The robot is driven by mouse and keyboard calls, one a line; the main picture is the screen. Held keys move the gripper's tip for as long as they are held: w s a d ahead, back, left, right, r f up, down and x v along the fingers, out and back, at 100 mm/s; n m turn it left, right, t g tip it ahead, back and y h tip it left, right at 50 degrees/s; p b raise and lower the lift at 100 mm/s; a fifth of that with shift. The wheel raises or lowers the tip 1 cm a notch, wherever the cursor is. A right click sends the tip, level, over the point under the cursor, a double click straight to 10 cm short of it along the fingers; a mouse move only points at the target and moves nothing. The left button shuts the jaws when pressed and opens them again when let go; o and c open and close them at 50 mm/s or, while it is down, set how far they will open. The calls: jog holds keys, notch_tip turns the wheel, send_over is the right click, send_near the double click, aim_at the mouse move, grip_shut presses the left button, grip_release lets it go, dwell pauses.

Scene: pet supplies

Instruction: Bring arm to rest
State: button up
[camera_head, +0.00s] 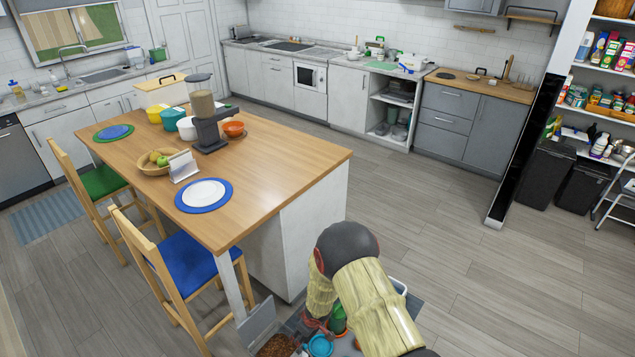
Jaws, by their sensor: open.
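My arm (368,295), with pale yellow links and a dark rounded elbow, is bent at the bottom centre of the head view. Its forearm points down, in front of the island. My gripper (316,326) shows only in small part at the lower end of the forearm, low over several pet items. It looks open, and I see nothing held in it. A teal bowl (320,346) and a green item (338,319) are close below and beside it. My arm hides part of this area.
A container of brown kibble (276,346) stands at the bottom edge. The wooden island (290,165) stands close at the left, with a blue-seated chair (187,264) beside it. The grey floor (480,270) to the right is clear. Shelves and dark bins (545,175) are at the far right.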

jog(key=s+d+r+m+g+h, duration=0.1)
jog(key=s+d+r+h, duration=0.15)
jog(key=d+r, duration=0.35)
jog(key=s+d+r+m+g+h+b, duration=0.1)
jog(key=s+d+r+m, duration=0.1)
jog(key=s+d+r, duration=0.45)
jog(key=s+d+r+m+h, duration=0.1)
jog(key=d+r, duration=0.2)
jog(key=r, duration=0.5)
jog(key=s+d+r+m+t+b, duration=0.1)
jog(key=s+d+r+m, duration=0.1)
jog(key=s+r, duration=0.4)
jog(key=s+d+r+m+t+y+b, duration=0.1)
jog(key=s+d+r+m+t+b, duration=0.1)
jog(key=s+r, duration=0.5)
jog(key=s+d+r+m+t+y+b, duration=0.1)
jog(key=s+d+r, duration=0.3)
jog(key=r, duration=1.2)
jog(key=s+m+b, duration=0.1)
jog(key=s, duration=0.2)
jog(key=shift+s+r+m+t, duration=0.2)
jog(key=shift+r+m+t, duration=0.1)
jog(key=shift+t, duration=0.1)
jog(key=shift+d, duration=0.1)
jog(key=shift+c, duration=0.9)
